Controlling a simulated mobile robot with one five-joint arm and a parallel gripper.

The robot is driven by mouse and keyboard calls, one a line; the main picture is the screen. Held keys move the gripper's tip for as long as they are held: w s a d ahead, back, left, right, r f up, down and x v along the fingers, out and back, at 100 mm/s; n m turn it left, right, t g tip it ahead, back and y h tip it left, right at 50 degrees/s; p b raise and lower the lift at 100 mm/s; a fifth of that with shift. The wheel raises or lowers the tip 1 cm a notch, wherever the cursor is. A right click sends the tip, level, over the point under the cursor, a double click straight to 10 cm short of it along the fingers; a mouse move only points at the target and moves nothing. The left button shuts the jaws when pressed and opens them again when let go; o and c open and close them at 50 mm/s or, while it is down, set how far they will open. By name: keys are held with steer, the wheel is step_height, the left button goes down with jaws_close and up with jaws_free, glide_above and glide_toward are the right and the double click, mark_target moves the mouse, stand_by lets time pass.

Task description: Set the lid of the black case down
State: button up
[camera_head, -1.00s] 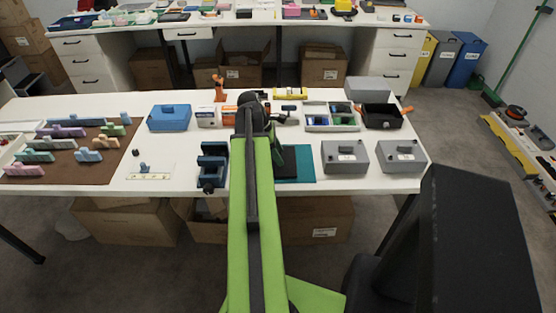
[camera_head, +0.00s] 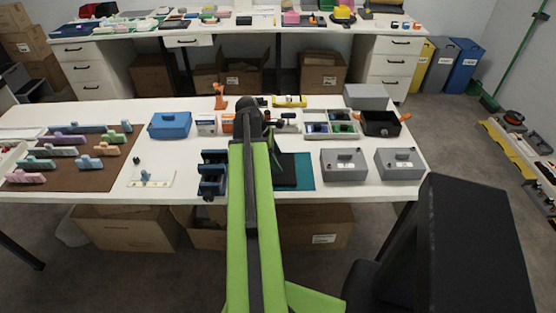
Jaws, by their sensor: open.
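A flat black piece (camera_head: 284,177), which looks like the lid of the black case, is on the teal mat (camera_head: 307,173) just right of my arm; its left part is hidden behind the arm. An open black case (camera_head: 381,124) with orange parts at its sides stands at the back right of the table. My gripper (camera_head: 274,152) is at the far end of my green arm, above or beside the black piece. It is open, but mostly hidden by the arm, and I cannot tell whether it touches the piece.
Two grey boxes (camera_head: 344,165) (camera_head: 399,163) stand right of the mat. A divided tray (camera_head: 331,134) is behind it. A dark blue holder (camera_head: 212,174) is left of my arm, and a blue box (camera_head: 170,125) is farther left. Bare white table (camera_head: 155,192) shows at the front left.

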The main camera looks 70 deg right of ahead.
steer(key=p+v, duration=0.9)
steer(key=v, duration=0.1)
steer(key=shift+w+r, duration=0.15)
steer(key=shift+r, duration=0.25)
steer(key=shift+m+t, duration=0.3)
steer(key=shift+t, duration=0.3)
steer(key=w+a, duration=0.3)
steer(key=w, duration=0.1)
steer(key=w+a, duration=0.3)
steer(key=w, duration=0.1)
steer(key=w+a, duration=0.2)
steer(key=w, duration=0.1)
steer(key=shift+w+a+f, duration=0.35)
steer(key=shift+w+a, duration=0.05)
steer(key=w+a+m+t, duration=0.1)
steer(key=w+a+t, duration=0.1)
steer(key=w+a, duration=1.2)
steer(key=w+a+f+m+t+y, duration=0.1)
steer(key=w+a, duration=0.3)
steer(key=a, duration=2.9)
steer(key=shift+w+m+y, duration=0.15)
steer(key=shift+m+y, duration=0.15)
steer(key=shift+m, duration=0.5)
